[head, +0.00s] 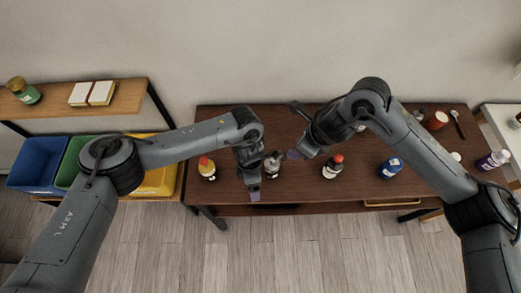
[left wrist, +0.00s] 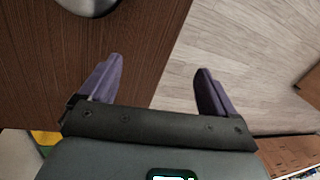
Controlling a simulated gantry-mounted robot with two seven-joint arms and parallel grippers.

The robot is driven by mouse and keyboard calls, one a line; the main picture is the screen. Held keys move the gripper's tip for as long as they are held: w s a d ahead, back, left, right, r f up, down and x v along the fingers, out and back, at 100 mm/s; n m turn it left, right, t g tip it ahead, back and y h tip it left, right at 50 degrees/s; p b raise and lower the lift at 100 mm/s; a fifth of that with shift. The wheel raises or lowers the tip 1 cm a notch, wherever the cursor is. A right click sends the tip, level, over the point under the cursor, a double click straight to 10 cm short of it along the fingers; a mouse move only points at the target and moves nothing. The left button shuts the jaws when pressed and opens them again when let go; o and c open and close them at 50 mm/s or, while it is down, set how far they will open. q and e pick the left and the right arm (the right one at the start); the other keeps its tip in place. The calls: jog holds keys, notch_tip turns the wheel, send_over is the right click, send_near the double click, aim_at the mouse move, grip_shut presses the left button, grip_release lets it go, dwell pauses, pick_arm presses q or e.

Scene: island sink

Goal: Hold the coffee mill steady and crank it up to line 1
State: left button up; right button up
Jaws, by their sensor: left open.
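What looks like the coffee mill (head: 272,168) stands upright on the dark wooden table, small, with a dark top and a pale body. My left gripper (head: 254,195) hangs just left of it, at the table's front edge, apart from it. In the left wrist view my left gripper (left wrist: 160,88) is open, with its two purple fingers wide apart and nothing between them. A round metallic edge (left wrist: 88,4) is cut off at the top of that view. My right gripper (head: 293,154) is just right of the mill; its jaws are too small to read. The crank and line marks cannot be made out.
A yellow bottle with a red cap (head: 207,168) stands left on the table (head: 230,120). A red-capped bottle (head: 332,168) and a blue jar (head: 391,168) stand to the right. A red jar (head: 437,120) and a spoon (head: 458,124) are farther right. Coloured bins (head: 38,163) are at left.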

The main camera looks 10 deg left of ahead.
aim_at(269, 163)
pick_arm(q)
jog(key=w+d+r+m+t+h, duration=0.2)
jog(key=w+r+m+h, duration=0.15)
jog(key=w+r, duration=0.35)
jog(key=shift+h, duration=0.25)
jog(key=x, duration=0.7)
jog(key=w+x, duration=0.1)
jog(key=x, duration=0.2)
jog(key=shift+w+a+f, duration=0.1)
jog(key=shift+a+f, duration=0.05)
jog(key=shift+f, duration=0.35)
jog(key=c, duration=1.1)
jog(key=shift+c, duration=0.2)
